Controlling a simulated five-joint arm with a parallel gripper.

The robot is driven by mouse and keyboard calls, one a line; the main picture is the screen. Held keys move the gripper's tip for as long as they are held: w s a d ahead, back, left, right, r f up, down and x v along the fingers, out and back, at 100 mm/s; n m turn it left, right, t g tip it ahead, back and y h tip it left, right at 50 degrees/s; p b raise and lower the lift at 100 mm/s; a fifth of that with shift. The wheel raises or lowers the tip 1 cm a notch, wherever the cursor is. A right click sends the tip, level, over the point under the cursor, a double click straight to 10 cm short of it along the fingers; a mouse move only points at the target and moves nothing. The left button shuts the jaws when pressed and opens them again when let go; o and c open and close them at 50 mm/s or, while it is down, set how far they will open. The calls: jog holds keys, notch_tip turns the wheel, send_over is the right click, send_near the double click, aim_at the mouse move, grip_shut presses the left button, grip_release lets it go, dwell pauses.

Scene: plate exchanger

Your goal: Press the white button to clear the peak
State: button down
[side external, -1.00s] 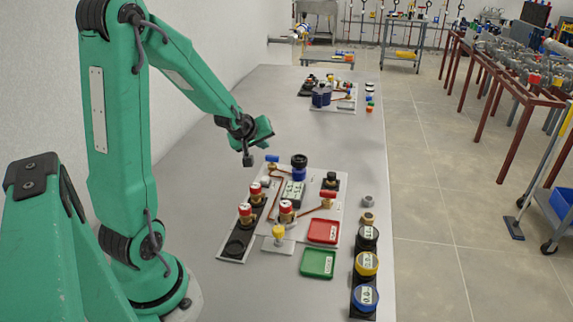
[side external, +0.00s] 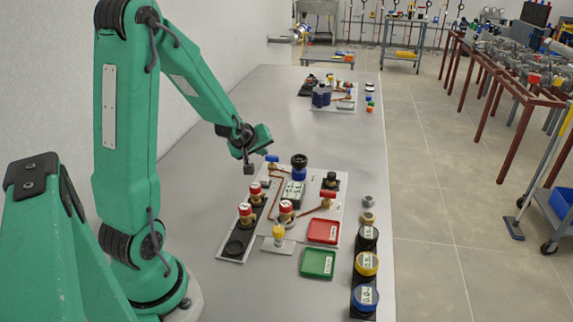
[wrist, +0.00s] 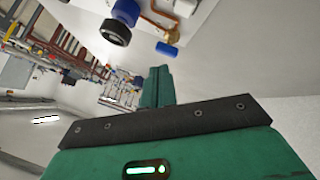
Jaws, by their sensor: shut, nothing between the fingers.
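The grey and black display unit (side external: 292,194) stands on the white board (side external: 318,262) in the side view. Its face is too small to read, and I cannot make out a white button on it. My gripper (side external: 266,151) is shut and empty, above the table just beyond the far left edge of the board, near the blue handle (side external: 272,158). In the wrist view, my green fingers (wrist: 157,86) are together with nothing between them. The blue handle (wrist: 167,49) and part of the board show past them; no white button is clear there.
A black-topped blue knob (side external: 299,166) stands behind the display unit. Red (side external: 323,231) and green (side external: 318,263) trays lie nearby. Round gauges (side external: 367,264) line the right edge.

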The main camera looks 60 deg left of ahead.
aim_at(263, 181)
jog(key=shift+f, duration=3.3)
jog(key=shift+d+f, duration=0.1)
jog(key=shift+f, duration=0.8)
dwell(0.5)
jog(key=shift+r, duration=0.1)
dwell(0.4)
jog(key=shift+r, duration=0.8)
jog(key=shift+r, duration=0.15)
jog(key=shift+r, duration=2.35)
jog(key=shift+d, duration=0.1)
